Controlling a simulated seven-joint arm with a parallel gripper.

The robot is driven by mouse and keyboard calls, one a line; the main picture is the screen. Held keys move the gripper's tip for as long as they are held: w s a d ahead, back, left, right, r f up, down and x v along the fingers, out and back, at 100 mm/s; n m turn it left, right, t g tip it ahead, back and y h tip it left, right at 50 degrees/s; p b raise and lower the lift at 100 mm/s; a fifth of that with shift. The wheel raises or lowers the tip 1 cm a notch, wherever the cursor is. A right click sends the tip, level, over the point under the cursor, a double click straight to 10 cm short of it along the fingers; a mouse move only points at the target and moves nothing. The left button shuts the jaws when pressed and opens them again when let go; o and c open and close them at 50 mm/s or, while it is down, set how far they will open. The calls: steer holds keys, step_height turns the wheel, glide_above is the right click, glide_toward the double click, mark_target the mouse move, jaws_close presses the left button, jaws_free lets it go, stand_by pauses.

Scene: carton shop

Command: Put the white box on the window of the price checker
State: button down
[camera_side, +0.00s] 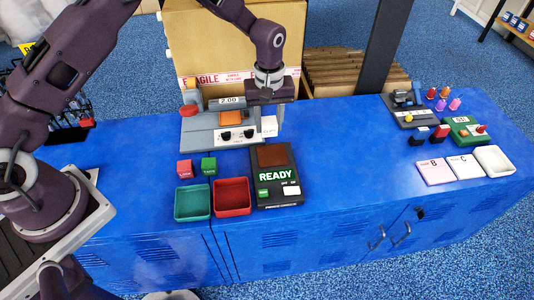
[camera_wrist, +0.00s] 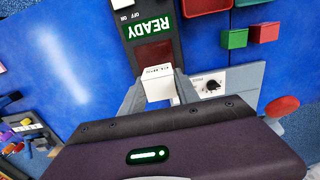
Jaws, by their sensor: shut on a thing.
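The white box (camera_side: 269,126) is between the fingers of my gripper (camera_side: 268,108), which is shut on it. In the wrist view the white box (camera_wrist: 159,82) shows printed lettering on one edge, between the fingertips of my gripper (camera_wrist: 157,90). The price checker (camera_side: 263,181) is a black device with a lit green READY sign. Its window (camera_side: 272,155) is a dark red square at the far end, which also shows in the wrist view (camera_wrist: 153,52). In the side view the box is just behind the window; I cannot tell its exact height.
A grey machine (camera_side: 196,131) reading 2.00 with an orange plate stands left of my gripper. Red (camera_side: 185,168) and green (camera_side: 209,165) cubes sit behind a green tray (camera_side: 192,216) and a red tray (camera_side: 232,211).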

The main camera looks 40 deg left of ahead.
mark_target(272, 155)
steer(key=f, duration=0.9)
steer(key=shift+w+d+f, duration=0.3)
steer(key=shift+d+f, duration=0.05)
steer(key=shift+d, duration=0.05)
steer(key=c, duration=0.9)
jaws_free()
steer(key=shift+f, duration=0.1)
step_height(272, 155, up, 13)
steer(key=shift+f, duration=0.2)
